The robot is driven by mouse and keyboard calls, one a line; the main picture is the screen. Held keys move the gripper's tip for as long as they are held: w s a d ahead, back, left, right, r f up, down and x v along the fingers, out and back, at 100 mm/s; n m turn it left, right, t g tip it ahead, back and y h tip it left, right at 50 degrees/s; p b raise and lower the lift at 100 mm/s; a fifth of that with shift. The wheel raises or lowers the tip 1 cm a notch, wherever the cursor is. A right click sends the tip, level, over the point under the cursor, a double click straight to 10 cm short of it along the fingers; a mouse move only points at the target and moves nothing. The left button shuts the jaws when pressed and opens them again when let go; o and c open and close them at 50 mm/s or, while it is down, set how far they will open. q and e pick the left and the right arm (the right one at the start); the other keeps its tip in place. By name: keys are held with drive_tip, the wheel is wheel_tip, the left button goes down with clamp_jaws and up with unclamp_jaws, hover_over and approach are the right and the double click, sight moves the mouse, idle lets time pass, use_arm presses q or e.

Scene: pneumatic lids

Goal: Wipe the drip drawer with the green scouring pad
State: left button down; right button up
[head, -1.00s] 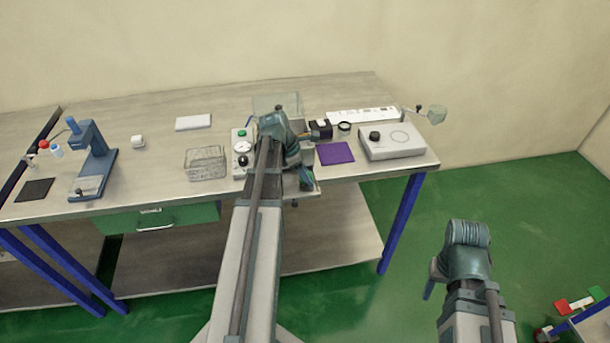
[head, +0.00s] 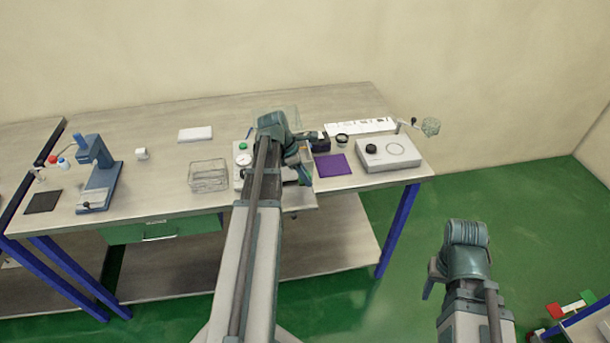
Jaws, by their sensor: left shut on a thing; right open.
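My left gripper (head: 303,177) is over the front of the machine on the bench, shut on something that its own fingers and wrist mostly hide. I take it to be the green scouring pad, but I cannot make the pad out. A pale tray-like part (head: 302,199), likely the drip drawer, juts out at the bench's front edge just below this gripper. I cannot tell whether pad and drawer touch. My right gripper (head: 430,285) is open and empty, over the green floor to the right of the bench.
The machine has a dial (head: 243,159) and a clear lid (head: 276,114). Close by are a wire basket (head: 208,175), a purple mat (head: 331,165) and a white box with a black knob (head: 389,155). A blue press (head: 98,172) stands left.

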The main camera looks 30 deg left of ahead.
use_arm(q)
drive_tip(key=shift+r+p, duration=1.55)
drive_tip(key=shift+r, duration=0.05)
drive_tip(key=shift+f, duration=0.1)
